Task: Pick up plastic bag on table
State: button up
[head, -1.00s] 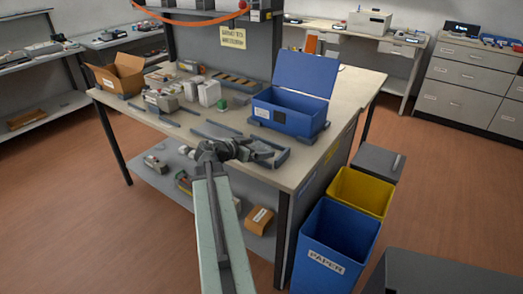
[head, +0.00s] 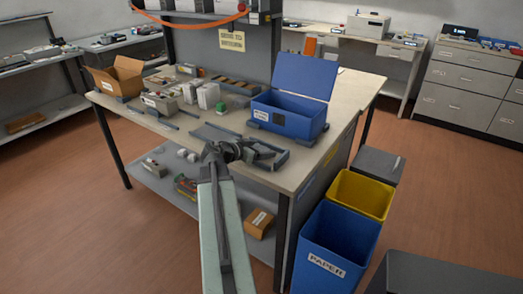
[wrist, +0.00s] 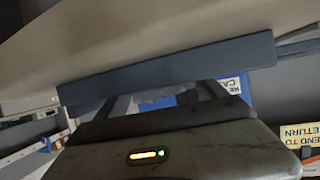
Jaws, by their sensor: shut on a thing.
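My gripper (head: 262,152) reaches over the front edge of the table (head: 342,110), at the grey tray (head: 222,131). In the wrist view its two dark fingers (wrist: 165,97) run up toward a long blue-grey bar. A pale, crumpled patch, which looks like the plastic bag (wrist: 158,103), shows between the fingers, and they appear shut on it. Most of it is hidden by the bar and my wrist. I cannot make out the bag in the head view, where the arm and dark gripper parts cover that spot.
An open blue box (head: 286,122) stands right of the tray. White containers (head: 208,95) and a cardboard box (head: 117,78) are further back and left. A blue paper bin (head: 335,245) and a yellow bin (head: 358,195) stand at the table's right front. Floor at left is clear.

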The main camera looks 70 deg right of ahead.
aim_at(261, 146)
jog(key=shift+r+p, duration=0.3)
jog(key=shift+r, duration=0.1)
jog(key=shift+c, duration=0.7)
notch_tip(261, 146, up, 10)
jog(key=p, duration=0.9)
jog(key=shift+f, duration=0.25)
jog(key=shift+c, duration=0.3)
jog(key=shift+f, duration=0.15)
